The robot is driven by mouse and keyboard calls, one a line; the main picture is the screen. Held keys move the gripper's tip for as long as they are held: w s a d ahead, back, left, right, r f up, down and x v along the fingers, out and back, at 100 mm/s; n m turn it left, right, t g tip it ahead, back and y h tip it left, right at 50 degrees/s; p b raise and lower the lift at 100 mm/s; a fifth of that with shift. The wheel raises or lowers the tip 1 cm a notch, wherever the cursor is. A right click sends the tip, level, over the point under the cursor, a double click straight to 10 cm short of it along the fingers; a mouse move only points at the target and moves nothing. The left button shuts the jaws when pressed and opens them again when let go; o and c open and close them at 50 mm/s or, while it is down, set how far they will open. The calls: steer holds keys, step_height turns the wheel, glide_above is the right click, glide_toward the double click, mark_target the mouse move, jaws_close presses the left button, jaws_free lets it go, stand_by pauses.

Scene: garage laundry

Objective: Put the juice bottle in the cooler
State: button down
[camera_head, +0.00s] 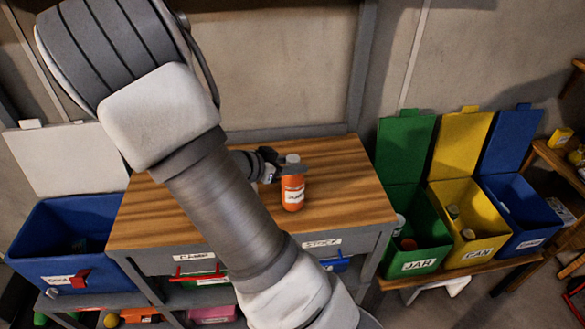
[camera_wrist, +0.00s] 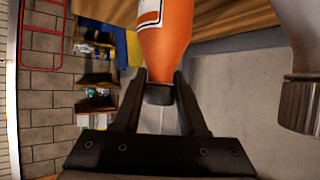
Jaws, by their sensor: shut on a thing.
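My gripper (camera_head: 278,168) comes from the left and is shut on the bottle's neck. In the wrist view, my gripper's two fingers (camera_wrist: 160,92) flank the neck and cap of the orange bottle (camera_wrist: 168,45). The blue cooler (camera_head: 75,255) is at the far left with its white lid (camera_head: 68,160) raised. Dark contents show inside; its front label is hard to read.
Green (camera_head: 412,235), yellow (camera_head: 466,222) and blue (camera_head: 520,212) bins with open lids stand right of the table. Shelves (camera_head: 560,160) stand at far right. My arm hides much of the table's left side.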

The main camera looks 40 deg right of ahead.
steer(key=shift+f, duration=0.3)
steer(key=shift+f, duration=0.2)
steer(key=shift+c, duration=2.3)
jaws_free()
steer(key=shift+r, duration=0.1)
